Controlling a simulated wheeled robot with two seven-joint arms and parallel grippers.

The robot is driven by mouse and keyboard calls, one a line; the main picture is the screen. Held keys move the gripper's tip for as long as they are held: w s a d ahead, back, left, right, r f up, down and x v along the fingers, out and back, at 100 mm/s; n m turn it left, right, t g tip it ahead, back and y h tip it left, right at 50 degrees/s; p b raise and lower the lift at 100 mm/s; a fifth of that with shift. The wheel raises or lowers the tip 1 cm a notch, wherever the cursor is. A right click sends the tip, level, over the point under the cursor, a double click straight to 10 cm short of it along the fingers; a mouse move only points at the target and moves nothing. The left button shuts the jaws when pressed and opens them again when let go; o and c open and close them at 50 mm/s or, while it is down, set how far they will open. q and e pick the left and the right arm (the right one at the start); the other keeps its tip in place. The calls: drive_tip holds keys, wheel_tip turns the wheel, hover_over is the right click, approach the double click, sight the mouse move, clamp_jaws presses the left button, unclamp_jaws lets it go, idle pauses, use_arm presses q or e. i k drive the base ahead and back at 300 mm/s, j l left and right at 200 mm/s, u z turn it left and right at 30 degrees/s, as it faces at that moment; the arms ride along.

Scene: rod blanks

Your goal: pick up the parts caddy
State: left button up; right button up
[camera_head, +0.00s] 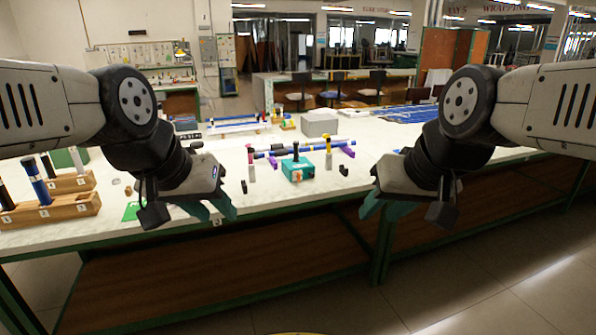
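A small teal box (297,172) with a dark upright piece on top stands near the front edge of the white table, between my two arms. It is the likeliest parts caddy, but I cannot be sure at this size. My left gripper (215,212) hangs in front of the table's front edge, left of the box. My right gripper (384,210) hangs right of the box, in front of the table edge. Its teal fingers also look apart and empty. Neither gripper touches the box.
Wooden racks (62,210) with numbered labels and upright rods stand at the left. A blue rod (318,147) lies across supports behind the teal box. A grey box (319,123) stands farther back. Small pieces stand around the teal box. The tabletop right of my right gripper is mostly clear.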

sight(297, 162)
drive_tip(key=i+l+u, duration=0.1)
drive_tip(key=i, duration=0.35)
drive_tip(key=i+l, duration=0.35)
drive_tip(key=i+l+u, duration=0.25)
drive_tip(key=i+l, duration=0.15)
drive_tip(key=i, duration=0.15)
drive_tip(key=i+l+u, duration=0.25)
drive_tip(key=i+l, duration=0.2)
drive_tip(key=j, duration=0.4)
